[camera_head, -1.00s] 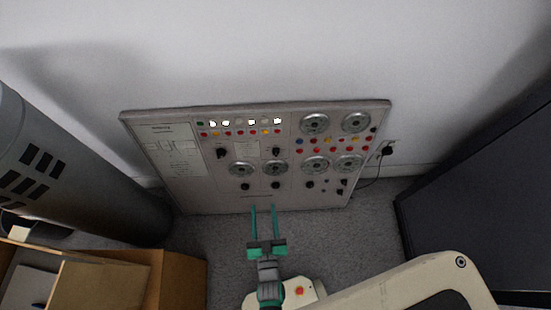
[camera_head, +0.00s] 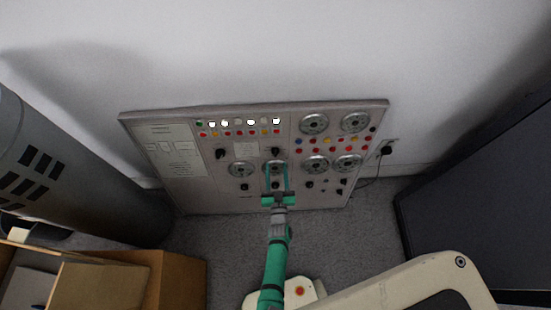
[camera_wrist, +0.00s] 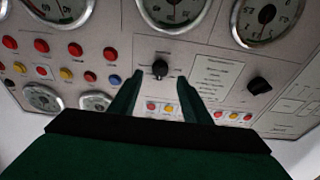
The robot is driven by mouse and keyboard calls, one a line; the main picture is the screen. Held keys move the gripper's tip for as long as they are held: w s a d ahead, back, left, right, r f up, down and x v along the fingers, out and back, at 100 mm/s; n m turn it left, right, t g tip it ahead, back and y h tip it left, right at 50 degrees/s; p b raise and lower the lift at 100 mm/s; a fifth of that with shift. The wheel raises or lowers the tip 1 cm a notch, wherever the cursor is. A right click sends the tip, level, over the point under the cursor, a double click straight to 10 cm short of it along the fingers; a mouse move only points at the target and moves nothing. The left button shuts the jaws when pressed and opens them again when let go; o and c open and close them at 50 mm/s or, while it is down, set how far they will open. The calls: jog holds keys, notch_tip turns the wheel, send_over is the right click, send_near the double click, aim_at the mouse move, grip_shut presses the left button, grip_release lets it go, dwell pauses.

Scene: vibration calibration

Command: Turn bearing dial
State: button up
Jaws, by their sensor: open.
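A grey control panel (camera_head: 215,192) leans against the wall, with several round gauges and black knobs on it. A black knob (camera_wrist: 160,69) shows between my green fingertips in the wrist view; the same knob (camera_head: 275,151) is in the upper middle of the panel in the head view, just above a gauge. My gripper (camera_head: 276,165) is open and reaches toward the panel, its fingers on either side of the knob's line. I cannot tell whether the fingers touch it. A second black knob (camera_wrist: 260,85) sits to the right in the wrist view. Labels are too small to read.
Red, yellow and blue buttons (camera_wrist: 75,49) lie near the knob. A grey cylinder (camera_head: 75,165) stands left, with cardboard boxes (camera_head: 180,280) below it. A dark cabinet (camera_head: 480,200) stands right. A plug with a cable (camera_head: 386,150) is at the panel's right.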

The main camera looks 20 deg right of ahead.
aim_at(275, 153)
jog(key=shift+x, duration=2.55)
jog(key=shift+c, duration=0.6)
jog(key=c, duration=0.9)
